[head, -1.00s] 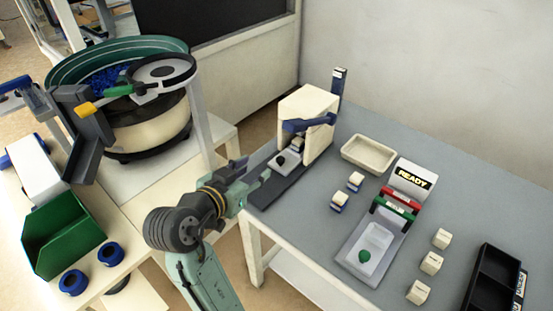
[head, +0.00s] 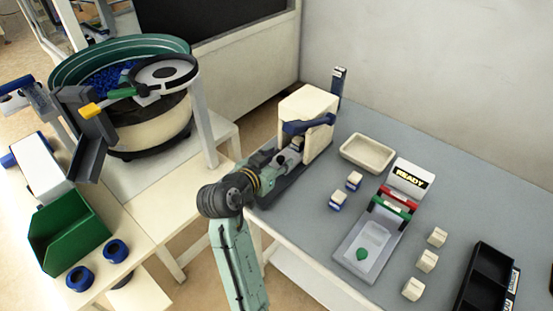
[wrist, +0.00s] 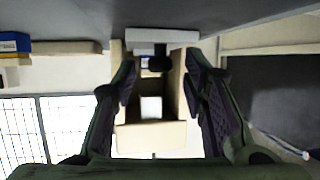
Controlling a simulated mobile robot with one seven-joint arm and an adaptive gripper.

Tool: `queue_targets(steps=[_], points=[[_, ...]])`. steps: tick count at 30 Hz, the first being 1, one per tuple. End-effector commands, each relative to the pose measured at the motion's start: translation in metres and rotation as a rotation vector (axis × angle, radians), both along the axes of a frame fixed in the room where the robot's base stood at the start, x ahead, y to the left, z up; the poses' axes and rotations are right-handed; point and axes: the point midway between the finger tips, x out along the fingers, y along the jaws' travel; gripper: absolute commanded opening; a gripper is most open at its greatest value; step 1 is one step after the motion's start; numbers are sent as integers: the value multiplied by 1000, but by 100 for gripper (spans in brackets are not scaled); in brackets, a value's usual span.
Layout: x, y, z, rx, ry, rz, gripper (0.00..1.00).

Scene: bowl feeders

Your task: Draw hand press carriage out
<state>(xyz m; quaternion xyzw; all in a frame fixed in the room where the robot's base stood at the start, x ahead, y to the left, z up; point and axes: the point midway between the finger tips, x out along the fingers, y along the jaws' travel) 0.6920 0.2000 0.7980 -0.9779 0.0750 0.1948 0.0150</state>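The hand press (head: 306,108) is a cream block with a blue lever (head: 305,125), standing on a dark base (head: 290,186) at the table's left side. Its pale carriage sits at the press opening, mostly hidden by my gripper in the head view. In the wrist view the carriage's black knob (wrist: 160,63) shows ahead, between the lines of my fingers, with the cream press frame (wrist: 150,135) around it. My gripper (wrist: 160,88) is open, its two dark fingers apart. In the head view my gripper (head: 281,162) reaches over the base to the carriage. Contact with the knob cannot be told.
A cream tray (head: 368,153) and small blue-and-white blocks (head: 338,200) are right of the press. Further right are a fixture with a READY sign (head: 408,178), several cream blocks (head: 428,261) and a black bin (head: 483,283). A bowl feeder (head: 150,125) stands left.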

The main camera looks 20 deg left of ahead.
Motion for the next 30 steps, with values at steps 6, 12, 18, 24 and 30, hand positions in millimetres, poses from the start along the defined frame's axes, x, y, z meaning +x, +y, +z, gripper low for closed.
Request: queue_targets(steps=[6, 12, 18, 24, 30], points=[[0, 0, 0, 0, 0, 0, 34], [0, 0, 0, 0, 0, 0, 21], [0, 0, 0, 0, -1, 0, 8], [0, 0, 1, 0, -1, 0, 0], [0, 0, 1, 0, -1, 1, 0]])
